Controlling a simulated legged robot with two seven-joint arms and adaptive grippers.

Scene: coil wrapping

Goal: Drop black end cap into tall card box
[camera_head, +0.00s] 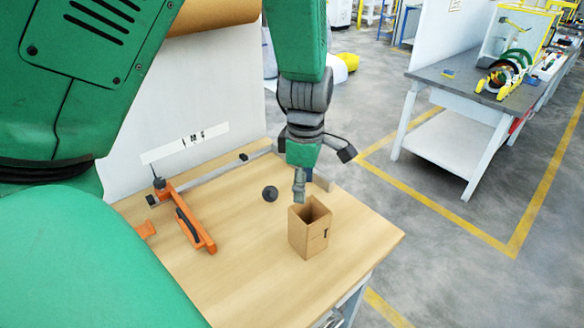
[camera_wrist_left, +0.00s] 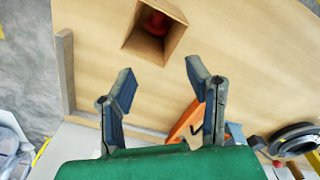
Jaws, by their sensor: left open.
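The tall card box (camera_head: 309,230) stands upright and open-topped near the table's right front edge. It also shows at the top of the left wrist view (camera_wrist_left: 172,48), with something red (camera_wrist_left: 155,22) inside. A round black piece (camera_head: 270,193), which looks like the end cap, shows left of the box in the head view; I cannot tell if it touches the table. My left gripper (camera_head: 299,188) is above and just behind the box. In the left wrist view its two fingers (camera_wrist_left: 166,88) are spread with nothing between them. My right gripper is not in view.
An orange clamp-like tool (camera_head: 187,218) lies on the wooden table (camera_head: 255,265), left of the box. A metal rail (camera_head: 215,172) runs along the back, with a white panel (camera_head: 215,95) behind. A grey-topped bench (camera_head: 455,88) stands farther right. Bare tabletop lies between tool and box.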

